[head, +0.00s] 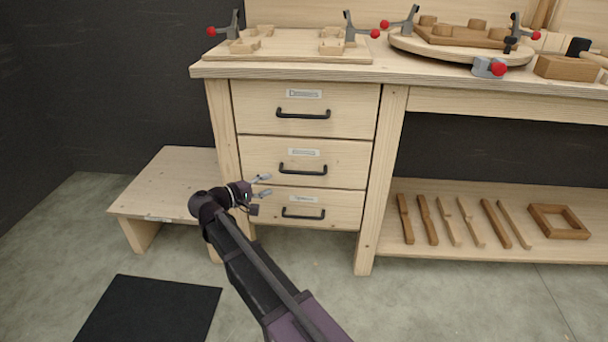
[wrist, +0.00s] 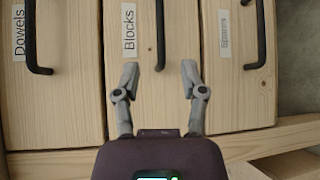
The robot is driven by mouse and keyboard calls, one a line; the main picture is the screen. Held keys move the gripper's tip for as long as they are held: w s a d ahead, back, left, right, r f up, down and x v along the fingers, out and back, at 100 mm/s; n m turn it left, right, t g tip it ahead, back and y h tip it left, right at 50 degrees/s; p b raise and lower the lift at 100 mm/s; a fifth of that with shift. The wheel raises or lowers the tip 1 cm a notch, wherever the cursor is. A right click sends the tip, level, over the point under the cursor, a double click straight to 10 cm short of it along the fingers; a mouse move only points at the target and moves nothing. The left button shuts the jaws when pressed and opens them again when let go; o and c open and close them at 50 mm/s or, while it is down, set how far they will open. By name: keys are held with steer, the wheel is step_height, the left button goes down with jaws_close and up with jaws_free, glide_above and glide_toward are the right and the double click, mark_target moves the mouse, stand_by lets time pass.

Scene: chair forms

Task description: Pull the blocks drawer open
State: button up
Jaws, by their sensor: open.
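The blocks drawer (head: 255,157) is the middle of three wooden drawers and is shut, its front level with the others. In the wrist view its front (wrist: 118,105) carries a "Blocks" label (wrist: 129,32). Its black bar handle (head: 303,171) also shows in the wrist view (wrist: 160,35). My gripper (head: 266,185) is open and empty, left of the handle in the head view. In the wrist view, the near end of the handle appears between the two fingertips (wrist: 160,73). I see no contact, and the depth gap is hard to tell.
The dowels drawer (head: 255,105) above and another labelled drawer (head: 260,206) below are shut, with similar handles. A low wooden step (head: 160,185) stands left of the cabinet. A black mat (head: 150,310) lies on the floor. The bench top (head: 300,70) overhangs the drawers.

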mark_target(302, 174)
steer(key=b+x, duration=0.2)
steer(key=x, duration=1.1)
steer(key=shift+w+d, duration=0.2)
steer(key=shift+d, duration=0.15)
jaws_close()
steer(key=shift+d, duration=0.1)
